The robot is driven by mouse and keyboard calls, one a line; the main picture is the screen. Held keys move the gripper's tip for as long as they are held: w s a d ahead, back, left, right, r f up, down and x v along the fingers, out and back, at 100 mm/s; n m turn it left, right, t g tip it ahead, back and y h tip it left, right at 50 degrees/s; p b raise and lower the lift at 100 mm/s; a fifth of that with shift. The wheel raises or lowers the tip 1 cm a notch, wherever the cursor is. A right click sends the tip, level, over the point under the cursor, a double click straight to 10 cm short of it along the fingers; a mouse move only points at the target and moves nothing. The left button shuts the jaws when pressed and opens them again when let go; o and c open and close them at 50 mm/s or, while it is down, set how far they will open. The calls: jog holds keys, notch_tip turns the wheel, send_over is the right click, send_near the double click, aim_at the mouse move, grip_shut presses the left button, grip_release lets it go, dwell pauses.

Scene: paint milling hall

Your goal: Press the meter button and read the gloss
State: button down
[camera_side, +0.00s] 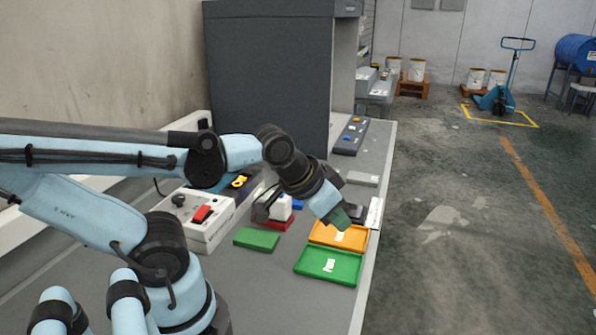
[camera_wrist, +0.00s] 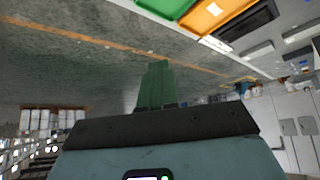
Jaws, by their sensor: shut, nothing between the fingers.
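My gripper (camera_side: 340,217) has dark green fingers, closed together and empty, above the back part of the orange tray in the side view. The closed fingers also fill the middle of the wrist view (camera_wrist: 157,85). A pale box (camera_side: 197,218) with a red switch and black knob stands on the bench further left.
The orange tray (camera_side: 322,236) and green tray (camera_side: 310,262) each hold a white label near the bench's right edge. A green block (camera_side: 256,240) lies left of them. A grey panel with buttons (camera_side: 350,136) lies further back. The front bench is clear.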

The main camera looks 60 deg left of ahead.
dwell(0.6)
notch_tip(320, 180, up, 6)
jog(key=n+t+y, duration=0.1)
jog(key=n+y, duration=0.3)
jog(key=n, duration=1)
send_over(272, 205)
jog(key=w, duration=0.1)
jog(key=shift+w+a, duration=0.2)
jog(key=shift+a, duration=0.1)
jog(key=shift+f, duration=0.1)
jog(key=shift+f, duration=4.4)
jog(key=shift+f, duration=0.1)
jog(key=shift+f, duration=0.3)
